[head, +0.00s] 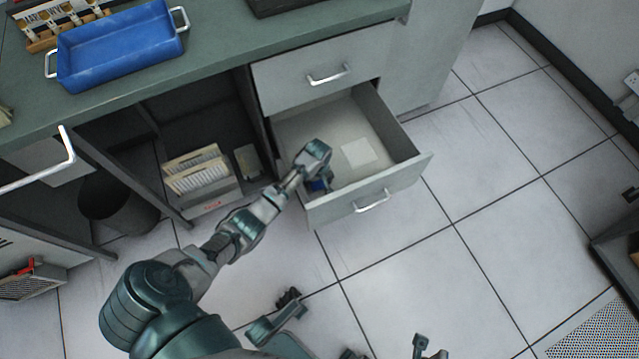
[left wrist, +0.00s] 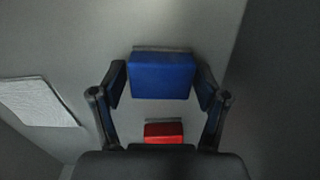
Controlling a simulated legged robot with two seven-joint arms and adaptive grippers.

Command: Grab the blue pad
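The blue pad (left wrist: 163,75) lies on the floor of the open drawer (head: 350,115), a small blue block in the left wrist view. A red pad (left wrist: 164,133) lies close to it, nearer my gripper's palm. My left gripper (head: 318,184) reaches down into the drawer near its front left corner. In the left wrist view its two fingers (left wrist: 162,84) are apart, one on each side of the blue pad. A narrow gap shows at each side, so the gripper looks open. In the head view my wrist hides most of the pads.
A white card (head: 359,151) lies in the drawer, right of my gripper. The drawer front (head: 370,195) stands close by my forearm. A blue tray (head: 120,47) sits on the green counter (head: 225,50). A box of cards (head: 198,175) stands on the shelf to the left.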

